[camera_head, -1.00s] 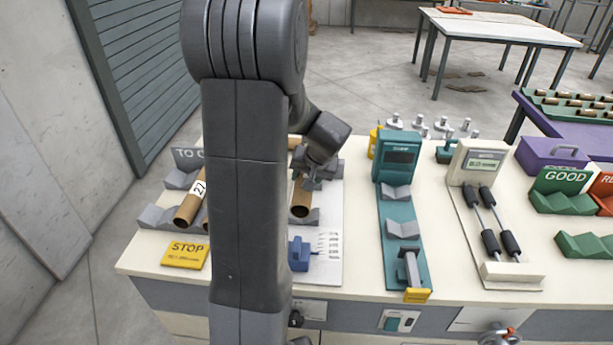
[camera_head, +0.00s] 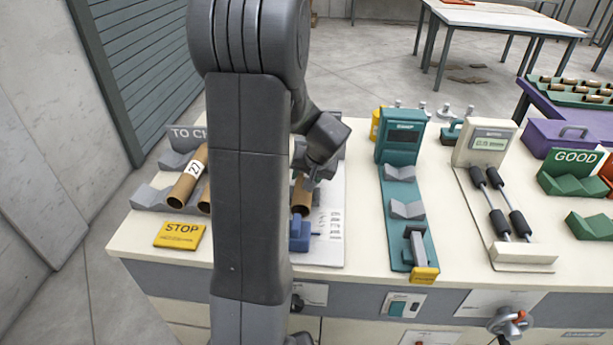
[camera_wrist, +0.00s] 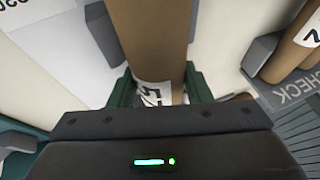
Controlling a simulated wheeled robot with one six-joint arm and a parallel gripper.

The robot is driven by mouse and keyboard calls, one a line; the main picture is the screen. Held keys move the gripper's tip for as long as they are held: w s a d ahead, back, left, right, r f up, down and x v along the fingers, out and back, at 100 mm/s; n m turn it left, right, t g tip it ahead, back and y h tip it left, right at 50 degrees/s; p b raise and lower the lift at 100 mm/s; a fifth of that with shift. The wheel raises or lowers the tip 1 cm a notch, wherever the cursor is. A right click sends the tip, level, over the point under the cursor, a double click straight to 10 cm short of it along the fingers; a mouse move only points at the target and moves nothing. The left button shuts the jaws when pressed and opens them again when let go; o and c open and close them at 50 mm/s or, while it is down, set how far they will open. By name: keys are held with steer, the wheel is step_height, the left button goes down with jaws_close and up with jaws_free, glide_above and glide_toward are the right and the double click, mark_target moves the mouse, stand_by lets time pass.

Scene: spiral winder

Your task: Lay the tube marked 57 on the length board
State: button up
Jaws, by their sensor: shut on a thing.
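My gripper (camera_head: 310,178) is shut on a brown cardboard tube (camera_head: 302,196). In the wrist view, the green fingers of my gripper (camera_wrist: 160,92) press on both sides of the tube (camera_wrist: 152,35). Its white label is partly hidden by the gripper body, so I cannot read the whole number. The tube is over the white board (camera_head: 332,252), which has printed marks and looks like the length board. Its near end is close to the blue block (camera_head: 299,236); I cannot tell whether they touch or whether the tube rests on the supports. My arm hides the left side.
A tube marked 27 (camera_head: 188,178) lies in the grey rack (camera_head: 150,198) at the left, behind a yellow STOP plate (camera_head: 179,235). A teal gauge (camera_head: 401,145) with V-blocks stands to the right of the board. Beyond it is a cream device (camera_head: 486,143) with black-handled rods.

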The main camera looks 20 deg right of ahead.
steer(key=o, duration=1.2)
steer(key=shift+c, duration=0.2)
steer(key=v, duration=1.3)
steer(key=shift+s+r, duration=0.15)
steer(key=shift+r, duration=0.25)
steer(key=shift+f, duration=0.1)
steer(key=x, duration=1.4)
step_height(320, 180, up, 2)
steer(key=shift+r+p, duration=0.15)
steer(key=shift+p, duration=0.9)
steer(key=shift+s+r+p, duration=0.1)
steer(key=shift+r+p, duration=0.45)
steer(key=shift+f, duration=0.15)
